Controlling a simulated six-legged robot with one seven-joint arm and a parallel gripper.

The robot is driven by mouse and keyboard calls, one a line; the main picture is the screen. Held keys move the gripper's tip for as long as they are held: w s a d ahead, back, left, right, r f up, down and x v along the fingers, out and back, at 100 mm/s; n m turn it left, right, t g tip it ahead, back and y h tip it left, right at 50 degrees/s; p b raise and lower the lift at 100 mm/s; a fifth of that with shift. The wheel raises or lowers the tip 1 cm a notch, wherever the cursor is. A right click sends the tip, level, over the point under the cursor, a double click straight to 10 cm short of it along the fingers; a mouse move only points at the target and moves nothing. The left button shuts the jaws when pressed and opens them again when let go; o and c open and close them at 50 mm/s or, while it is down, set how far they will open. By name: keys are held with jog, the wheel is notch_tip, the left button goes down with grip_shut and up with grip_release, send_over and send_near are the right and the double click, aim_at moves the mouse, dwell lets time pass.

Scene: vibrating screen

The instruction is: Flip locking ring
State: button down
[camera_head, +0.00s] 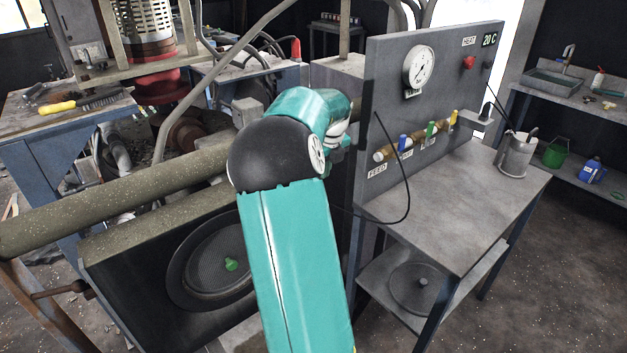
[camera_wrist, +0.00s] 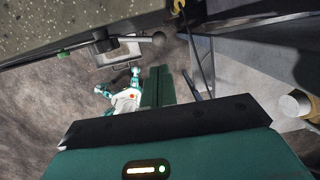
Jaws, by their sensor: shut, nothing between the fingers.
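I cannot tell for certain which part is the locking ring. A dark round frame with a mesh centre (camera_head: 181,285) and a green knob (camera_head: 231,264) sits on the front of the dark box in the head view. My gripper (camera_wrist: 156,84) is shut and empty in the wrist view, pointing down over the floor. In the head view my arm hides the gripper's fingers and part of the box.
A grey panel (camera_head: 385,110) with a gauge (camera_head: 419,70) and coloured valve handles (camera_head: 430,131) stands right of my arm. Its bench (camera_head: 455,190) holds a metal cup (camera_head: 516,157). A thick speckled pipe (camera_head: 110,200) crosses at left. Floor at lower right is open.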

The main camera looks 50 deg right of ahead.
jog(key=x, duration=1.2)
jog(key=shift+f, duration=0.45)
jog(key=shift+s+d+f, duration=0.1)
jog(key=shift+f, duration=0.4)
notch_tip(320, 180, down, 17)
jog(key=y, duration=0.3)
jog(key=shift+s+d+t, duration=0.2)
jog(key=shift+d+t, duration=0.1)
jog(key=shift+d, duration=0.2)
jog(key=shift+a, duration=0.1)
jog(key=shift+r, duration=0.1)
jog(key=v, duration=0.8)
jog(key=shift+w+d+r, duration=0.15)
jog(key=shift+d+r, duration=0.2)
